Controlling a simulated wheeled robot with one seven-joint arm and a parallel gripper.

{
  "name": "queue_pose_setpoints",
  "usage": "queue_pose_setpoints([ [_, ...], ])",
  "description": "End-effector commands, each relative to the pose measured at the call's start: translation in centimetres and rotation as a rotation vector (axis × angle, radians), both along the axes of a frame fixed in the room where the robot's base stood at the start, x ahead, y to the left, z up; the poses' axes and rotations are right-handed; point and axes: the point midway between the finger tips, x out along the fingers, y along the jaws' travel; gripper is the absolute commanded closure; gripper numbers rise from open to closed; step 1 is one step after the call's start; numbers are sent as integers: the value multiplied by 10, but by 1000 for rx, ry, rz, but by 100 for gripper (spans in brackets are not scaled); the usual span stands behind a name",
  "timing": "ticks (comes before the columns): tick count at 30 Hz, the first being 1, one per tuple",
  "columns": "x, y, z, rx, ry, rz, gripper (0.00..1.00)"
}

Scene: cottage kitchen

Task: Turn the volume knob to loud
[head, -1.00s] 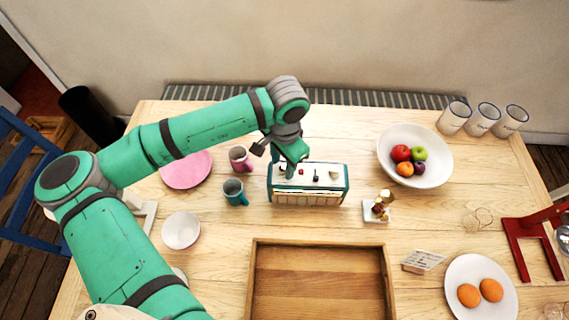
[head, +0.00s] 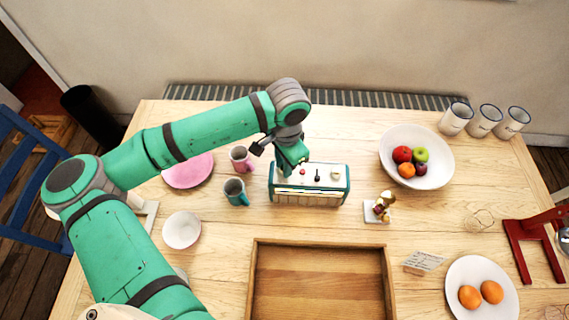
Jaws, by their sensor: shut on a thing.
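A teal and cream radio (head: 310,197) stands on the wooden table, with its controls on its top face. A small red button (head: 302,172), a black lever (head: 317,178) and a pale knob (head: 335,173) show there. My gripper (head: 282,178) points down at the left end of the radio's top. It is shut on a control there, which I take to be the volume knob. The fingers and wrist hide that knob, so its setting cannot be read.
A teal mug (head: 235,191) and a pink mug (head: 240,159) stand close to the radio's left. A wooden tray (head: 320,243) lies in front. A small figurine (head: 382,206) and a fruit bowl (head: 437,175) are to the right.

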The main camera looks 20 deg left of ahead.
Motion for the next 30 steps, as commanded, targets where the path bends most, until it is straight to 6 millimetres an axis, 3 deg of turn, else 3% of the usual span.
queue_pose_setpoints([
  [18, -1, -2, -1, -7, -1, -490, 100],
  [30, -1, -2, -1, -5, 0, -692, 100],
])
